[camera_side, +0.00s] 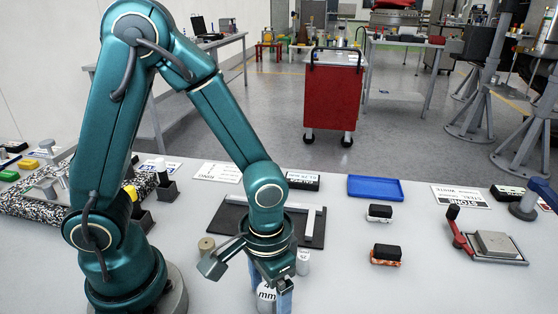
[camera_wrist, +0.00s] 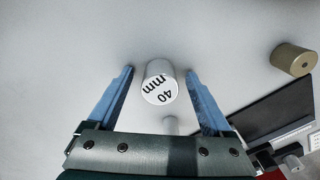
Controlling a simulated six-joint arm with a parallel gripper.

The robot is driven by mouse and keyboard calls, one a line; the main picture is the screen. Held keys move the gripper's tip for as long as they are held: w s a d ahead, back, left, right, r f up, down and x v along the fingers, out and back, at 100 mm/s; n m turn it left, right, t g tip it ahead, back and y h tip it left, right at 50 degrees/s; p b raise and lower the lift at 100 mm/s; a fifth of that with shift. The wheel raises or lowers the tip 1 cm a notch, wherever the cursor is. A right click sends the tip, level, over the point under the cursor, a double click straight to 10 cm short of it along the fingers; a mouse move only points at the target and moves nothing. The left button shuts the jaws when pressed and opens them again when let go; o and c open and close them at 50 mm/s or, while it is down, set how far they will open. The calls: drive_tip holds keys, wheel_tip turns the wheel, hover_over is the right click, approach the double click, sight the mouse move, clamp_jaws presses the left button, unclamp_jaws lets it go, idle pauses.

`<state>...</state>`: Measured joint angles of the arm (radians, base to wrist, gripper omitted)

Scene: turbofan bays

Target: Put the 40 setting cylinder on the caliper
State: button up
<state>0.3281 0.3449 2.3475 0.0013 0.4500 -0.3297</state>
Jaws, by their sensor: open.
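The white 40 setting cylinder (camera_wrist: 160,82), its top marked "40 mm", stands upright on the table between my gripper's blue fingers in the wrist view. There is a gap on each side of it. It is partly hidden by my gripper in the side view (camera_side: 266,296). My gripper (camera_side: 270,287) is open and low over the table; it also shows in the wrist view (camera_wrist: 160,92). The caliper (camera_side: 311,222), a pale bar shape, appears to lie on a dark mat (camera_side: 232,217), partly hidden behind my arm.
A second white cylinder (camera_side: 302,262) stands close right of my gripper. A brass cylinder (camera_side: 206,245) stands to its left. A blue tray (camera_side: 375,188), black blocks (camera_side: 380,212) and a red-handled fixture (camera_side: 458,228) are farther right. Bare table lies between them.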

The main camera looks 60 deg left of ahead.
clamp_jaws()
drive_tip(key=shift+r, duration=0.15)
